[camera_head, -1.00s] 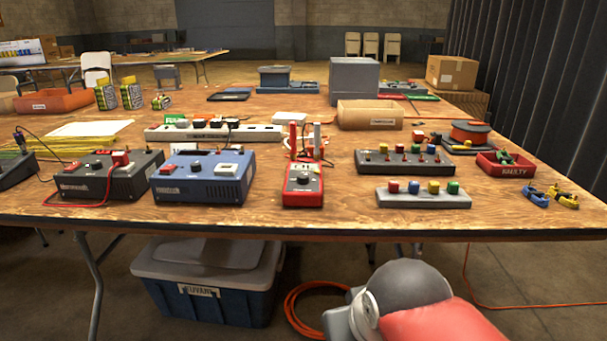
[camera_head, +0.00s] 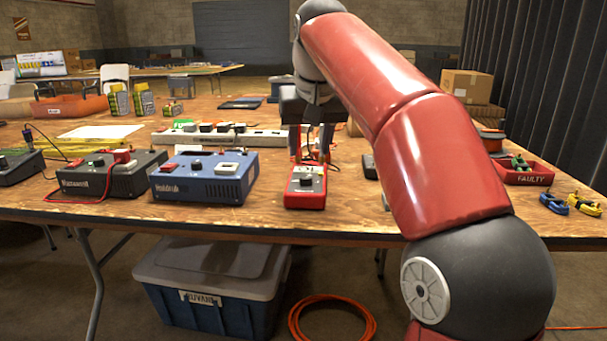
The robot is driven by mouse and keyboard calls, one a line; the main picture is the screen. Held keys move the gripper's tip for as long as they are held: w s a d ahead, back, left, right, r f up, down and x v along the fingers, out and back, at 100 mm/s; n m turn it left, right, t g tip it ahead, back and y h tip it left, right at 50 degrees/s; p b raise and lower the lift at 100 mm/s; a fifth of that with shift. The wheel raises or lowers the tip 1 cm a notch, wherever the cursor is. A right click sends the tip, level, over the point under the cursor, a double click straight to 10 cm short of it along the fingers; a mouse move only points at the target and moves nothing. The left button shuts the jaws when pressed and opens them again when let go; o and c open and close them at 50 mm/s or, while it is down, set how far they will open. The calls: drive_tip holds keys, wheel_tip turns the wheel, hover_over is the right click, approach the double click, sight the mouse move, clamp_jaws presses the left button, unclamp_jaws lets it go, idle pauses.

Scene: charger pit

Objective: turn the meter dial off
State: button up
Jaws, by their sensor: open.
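The red meter (camera_head: 305,198) lies near the front edge of the table, with a dark round dial (camera_head: 306,181) on its face. Which way the dial points is too small to tell. My gripper (camera_head: 312,157) is above and just behind the meter, fingers pointing down. It is open, with nothing visible between its fingers. I cannot tell if a finger touches the meter or its leads. The gripper covers most of the leads behind the meter.
A blue box (camera_head: 204,178) stands just left of the meter and a black box (camera_head: 110,175) farther left. A power strip (camera_head: 262,137) lies behind them. A red tray (camera_head: 526,174) is at the right. My arm hides the middle right of the table.

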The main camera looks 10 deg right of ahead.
sight(306, 177)
drive_tip(key=b+x, duration=0.2)
drive_tip(key=x, duration=0.5)
drive_tip(key=shift+w+f, duration=0.15)
drive_tip(key=shift+f, duration=0.1)
clamp_jaws()
